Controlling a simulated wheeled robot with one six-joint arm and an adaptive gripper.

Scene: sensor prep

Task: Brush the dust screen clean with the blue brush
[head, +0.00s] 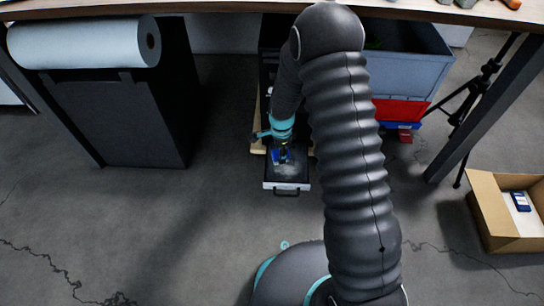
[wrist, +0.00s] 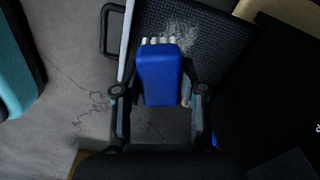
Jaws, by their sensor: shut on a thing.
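The blue brush (wrist: 163,78) is held between the fingers of my gripper (wrist: 160,95), which is shut on it. Its pale bristles point at the dark dust screen (wrist: 220,35), and I cannot tell whether they touch it. Grey-white dust (wrist: 180,38) lies on the mesh just past the bristle tips. In the head view the dust screen (head: 287,187) is a small framed panel with a handle at its near edge, low near the floor. The brush (head: 281,156) shows there over its far part, below my arm.
A grey bin (head: 410,65) and a red bin (head: 400,109) stand under the table (head: 230,6). A dark cabinet (head: 120,110) with a white roll (head: 85,43) is at left. A tripod (head: 480,90) and a cardboard box (head: 490,212) are at right. The floor in front is clear.

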